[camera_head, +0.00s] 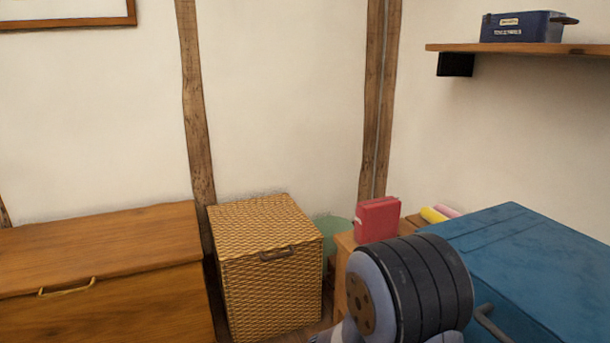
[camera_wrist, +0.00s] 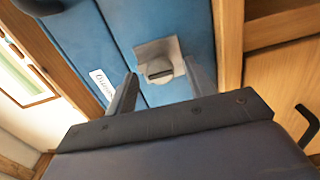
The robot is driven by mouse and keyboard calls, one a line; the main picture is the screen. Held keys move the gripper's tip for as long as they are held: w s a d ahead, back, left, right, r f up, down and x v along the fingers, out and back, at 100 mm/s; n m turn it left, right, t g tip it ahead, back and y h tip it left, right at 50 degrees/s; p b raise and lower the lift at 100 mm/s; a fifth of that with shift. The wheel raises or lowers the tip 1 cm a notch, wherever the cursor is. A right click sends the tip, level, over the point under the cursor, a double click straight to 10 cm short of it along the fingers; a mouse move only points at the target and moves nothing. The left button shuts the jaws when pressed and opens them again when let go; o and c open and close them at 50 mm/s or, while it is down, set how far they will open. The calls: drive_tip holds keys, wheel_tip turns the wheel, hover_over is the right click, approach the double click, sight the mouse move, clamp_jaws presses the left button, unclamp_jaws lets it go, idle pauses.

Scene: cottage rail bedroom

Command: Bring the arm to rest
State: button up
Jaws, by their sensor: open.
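My gripper (camera_wrist: 160,68) shows in the wrist view with its two grey fingers apart. A blue panelled surface (camera_wrist: 170,25) lies beyond the fingers. A pale square plate with a round slotted knob (camera_wrist: 160,66) on that surface appears between the fingertips. I cannot tell whether the fingers touch it. In the head view my arm's dark, ringed joint stands at the lower right, in front of a large blue chest-like piece (camera_head: 530,262). My gripper is hidden in the head view.
A red box (camera_head: 377,219) stands on a small wooden stand beside my arm. A wicker hamper (camera_head: 265,270) and a wooden chest (camera_head: 100,255) stand to the left. A wall shelf (camera_head: 520,48) holds a dark blue tin (camera_head: 522,27). A dark handle (camera_wrist: 308,120) shows in the wrist view.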

drive_tip(key=shift+x, duration=0.75)
drive_tip(key=shift+a, duration=0.1)
drive_tip(key=p+v, duration=0.3)
drive_tip(key=v, duration=0.8)
drive_tip(key=w+d+n+p, duration=0.4)
drive_tip(key=d+n+p, duration=0.6)
drive_tip(key=n+p, duration=0.6)
drive_tip(key=shift+w+r+n, duration=0.15)
drive_tip(key=shift+w+n, duration=0.1)
drive_tip(key=shift+n, duration=0.85)
drive_tip(key=shift+d, duration=0.1)
